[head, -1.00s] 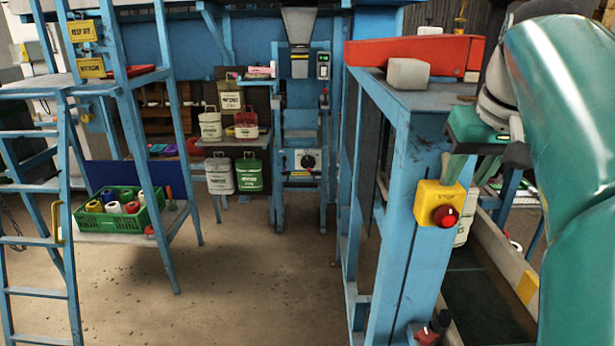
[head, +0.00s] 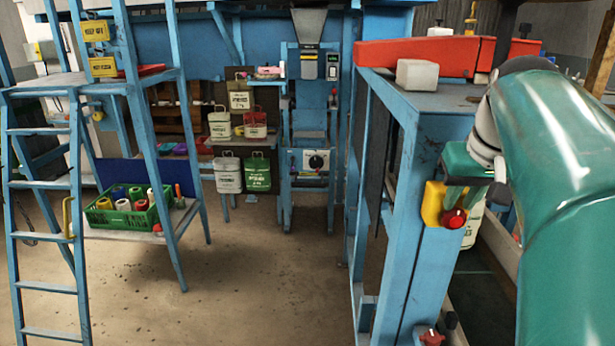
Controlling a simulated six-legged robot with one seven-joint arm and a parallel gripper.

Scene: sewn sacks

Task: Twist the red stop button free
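The red stop button (head: 454,218) sits on the front of a yellow box (head: 432,204), fixed to a blue post (head: 408,240) of the machine frame at right. My gripper (head: 462,193), teal with a dark underside, reaches down from the upper right, right above the button. It overlaps the upper right of the yellow box in this view. I cannot tell whether a finger touches the button. The fingers are small and partly hidden by the gripper's body, so their opening is unclear.
Another red knob (head: 431,338) is low on the same post. A grey-white block (head: 417,75) and a red beam (head: 420,55) lie on the frame's top. A blue ladder (head: 45,240) and a green crate (head: 128,214) stand at left. The middle floor is clear.

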